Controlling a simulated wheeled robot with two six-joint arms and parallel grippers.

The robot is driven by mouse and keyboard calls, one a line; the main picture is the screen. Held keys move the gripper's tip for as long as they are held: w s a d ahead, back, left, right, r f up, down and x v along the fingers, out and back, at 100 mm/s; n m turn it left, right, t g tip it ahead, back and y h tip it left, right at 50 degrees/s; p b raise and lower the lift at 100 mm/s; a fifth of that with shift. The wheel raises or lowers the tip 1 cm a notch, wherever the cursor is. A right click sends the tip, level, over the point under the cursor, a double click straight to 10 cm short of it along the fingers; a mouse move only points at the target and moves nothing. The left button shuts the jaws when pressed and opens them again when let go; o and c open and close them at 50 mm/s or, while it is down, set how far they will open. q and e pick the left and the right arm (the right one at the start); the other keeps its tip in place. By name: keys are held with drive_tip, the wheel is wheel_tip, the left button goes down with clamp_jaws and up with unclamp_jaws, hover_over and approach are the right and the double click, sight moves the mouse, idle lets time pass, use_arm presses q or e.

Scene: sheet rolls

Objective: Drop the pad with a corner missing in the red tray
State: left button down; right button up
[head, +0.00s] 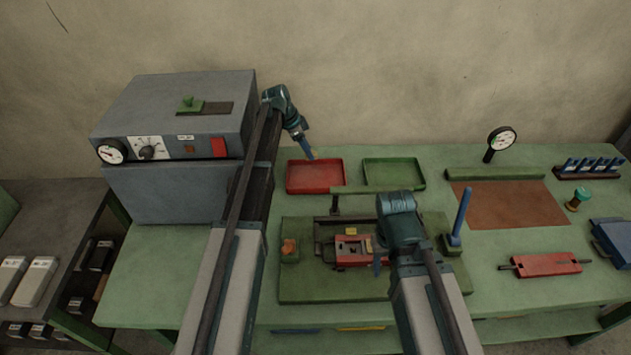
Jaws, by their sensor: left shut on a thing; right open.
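The red tray (316,190) lies on the green bench against the back wall and looks empty. My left gripper (309,151) points down just above the tray's back edge. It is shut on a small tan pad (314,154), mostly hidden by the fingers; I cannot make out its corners. My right gripper (380,264) is open over the green fixture board, beside a red block (352,248) with small light pieces on it.
A green tray (394,174) stands right of the red one. A grey control box (180,120) is at the left. A blue lever (461,215) rises right of my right gripper. A dial gauge (501,138), brown mat (509,204) and red roller tool (546,264) lie further right.

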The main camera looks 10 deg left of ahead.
use_arm(q)
wheel_tip(320, 180, down, 3)
drive_tip(key=shift+r+b, duration=0.15)
drive_tip(key=shift+b, duration=0.75)
use_arm(e)
wheel_tip(320, 180, down, 3)
drive_tip(key=shift+r, duration=0.15)
use_arm(q)
drive_tip(key=shift+r, duration=0.1)
drive_tip(key=shift+c, duration=1.1)
unclamp_jaws()
use_arm(e)
drive_tip(key=shift+r, duration=0.15)
